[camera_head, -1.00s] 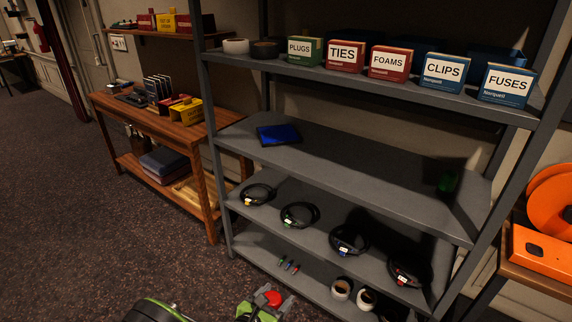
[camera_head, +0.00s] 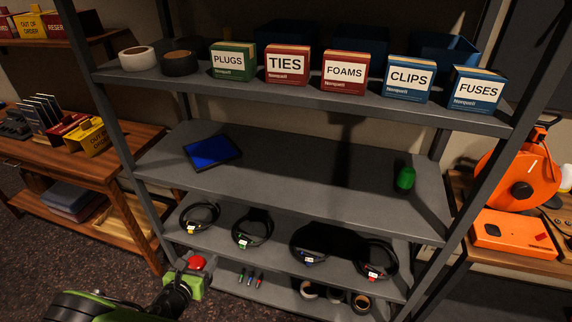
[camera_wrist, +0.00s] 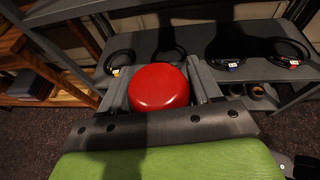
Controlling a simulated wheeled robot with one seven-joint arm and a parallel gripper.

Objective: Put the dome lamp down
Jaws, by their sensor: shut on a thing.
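The dome lamp (camera_head: 197,263) has a round red top. It also shows in the wrist view as a large red dome (camera_wrist: 159,88) between my fingers. My gripper (camera_head: 196,272) is shut on it, in front of the lower left of the grey shelf rack. In the wrist view my gripper (camera_wrist: 160,92) has a grey finger on each side of the dome. The lamp's underside is hidden. The rack's middle shelf (camera_head: 300,171) holds a blue tablet (camera_head: 211,151) at left and a green object (camera_head: 405,178) at right, with bare room between.
The top shelf carries labelled boxes (camera_head: 288,65) and tape rolls (camera_head: 137,58). Coiled cables (camera_head: 252,229) lie on a lower shelf, with small markers (camera_head: 250,277) below. A wooden bench (camera_head: 100,165) stands left. An orange reel (camera_head: 520,175) stands right.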

